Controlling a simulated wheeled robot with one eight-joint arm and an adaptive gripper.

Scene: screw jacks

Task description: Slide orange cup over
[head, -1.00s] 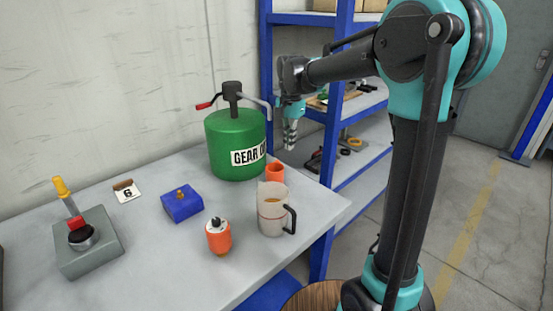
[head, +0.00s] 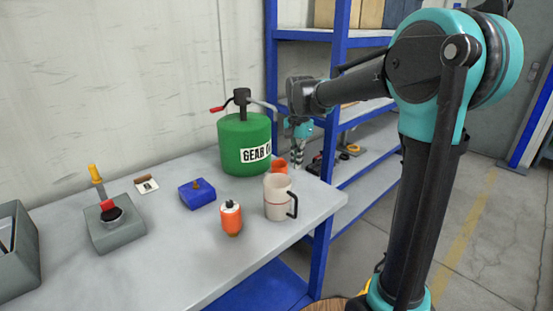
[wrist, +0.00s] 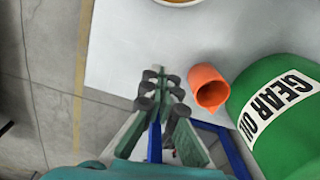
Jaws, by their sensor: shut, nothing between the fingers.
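The small orange cup (head: 280,166) stands near the table's far right edge, between the green gear oil can and the white mug, which partly hides it. In the wrist view the orange cup (wrist: 208,88) is right of the fingers, with its open mouth visible. My gripper (head: 299,163) points down just right of the cup, near the table's edge. In the wrist view my gripper (wrist: 159,88) has its fingers together, empty, with a small gap to the cup.
The green can (head: 245,143) stands close behind the cup. The white mug (head: 278,199) stands in front. An orange bottle (head: 231,218), blue block (head: 198,193) and grey jack base (head: 115,232) are further left. Blue shelving (head: 340,110) stands beyond the table's right edge.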

